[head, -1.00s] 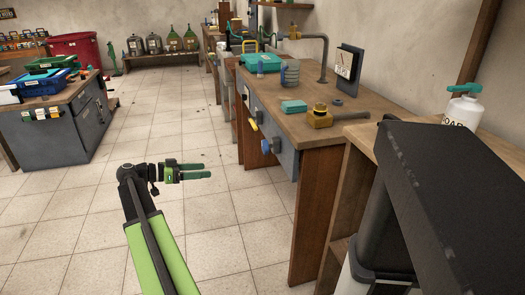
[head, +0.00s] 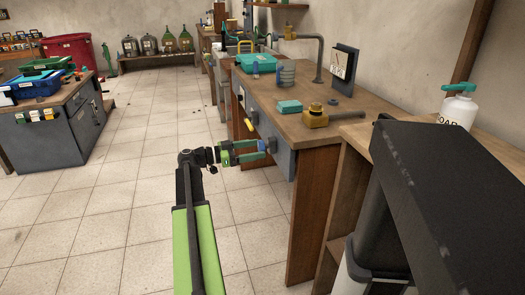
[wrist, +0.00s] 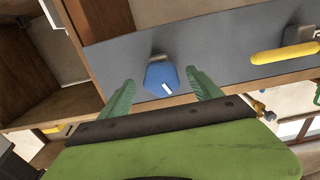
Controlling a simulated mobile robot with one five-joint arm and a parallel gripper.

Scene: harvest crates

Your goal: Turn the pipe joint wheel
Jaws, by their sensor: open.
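A blue faceted knob or wheel (wrist: 160,79) with a white mark on its face sits on the grey front panel of the workbench. It shows in the head view (head: 271,145) at the bench's near end, partly behind the fingers. My gripper (head: 262,150) is open. In the wrist view its two green fingertips lie to the left and right of the blue knob, with gaps on both sides. I cannot tell whether the fingertips reach past its face. A brass-yellow fitting (head: 315,117) with a grey pipe stub lies on the bench top.
A yellow handle (wrist: 285,54) is on the panel, right of the knob. The workbench (head: 297,98) carries a teal box (head: 289,106) and a standing grey pipe (head: 320,58). Open tiled floor (head: 110,190) lies left. A white bottle (head: 457,108) stands right.

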